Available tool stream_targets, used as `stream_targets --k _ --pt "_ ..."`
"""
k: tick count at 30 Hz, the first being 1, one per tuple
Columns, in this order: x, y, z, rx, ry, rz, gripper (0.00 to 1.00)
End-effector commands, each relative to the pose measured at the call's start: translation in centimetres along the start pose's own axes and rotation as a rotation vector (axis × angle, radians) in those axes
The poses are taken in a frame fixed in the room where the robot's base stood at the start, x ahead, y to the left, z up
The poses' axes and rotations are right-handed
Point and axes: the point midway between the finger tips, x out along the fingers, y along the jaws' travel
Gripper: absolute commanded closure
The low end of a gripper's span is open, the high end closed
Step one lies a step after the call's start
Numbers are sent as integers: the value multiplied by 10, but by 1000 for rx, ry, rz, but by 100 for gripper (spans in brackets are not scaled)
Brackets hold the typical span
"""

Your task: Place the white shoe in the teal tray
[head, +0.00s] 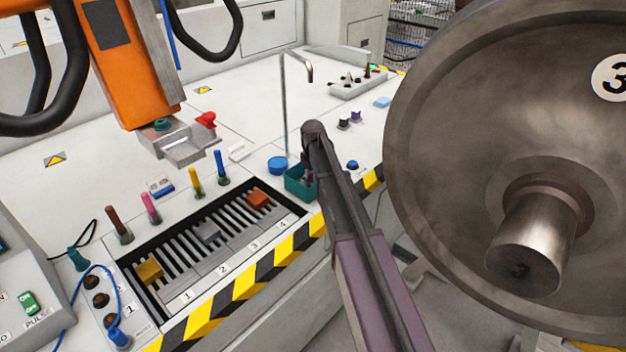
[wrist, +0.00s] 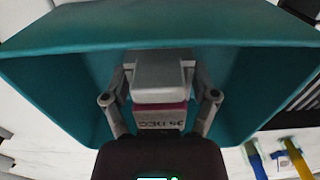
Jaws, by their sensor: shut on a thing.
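The teal tray (head: 294,188) stands at the front right of the bench, beside the slotted rack, partly hidden by my arm. In the wrist view the tray (wrist: 60,75) fills most of the picture, its walls around my fingers. My gripper (head: 308,178) is at the tray, pointing down. In the wrist view my gripper (wrist: 160,92) is shut on a pale grey-white block, the white shoe (wrist: 160,72), with a magenta band and dark lettering below it. The shoe is within the tray's outline; whether it touches the floor cannot be told. In the head view it is hidden.
A large steel wheel (head: 450,130) stands close on the right. The slotted rack (head: 215,240) with coloured blocks lies to the left. A blue round dish (head: 278,165) and a bent metal post (head: 284,100) are just behind the tray. An orange machine (head: 130,60) hangs at upper left.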

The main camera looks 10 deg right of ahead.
Motion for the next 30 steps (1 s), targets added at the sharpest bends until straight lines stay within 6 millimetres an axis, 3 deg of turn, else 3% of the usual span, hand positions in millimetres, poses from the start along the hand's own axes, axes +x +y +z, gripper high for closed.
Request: stream_targets --k 2,3,5,20,30 --pt "3 0 0 0 0 0 81" --pt "2 0 0 0 0 0 12" --pt "2 0 0 0 0 0 0" --pt "0 1 1 1 0 0 0" --pt "-15 1 1 1 0 0 0"
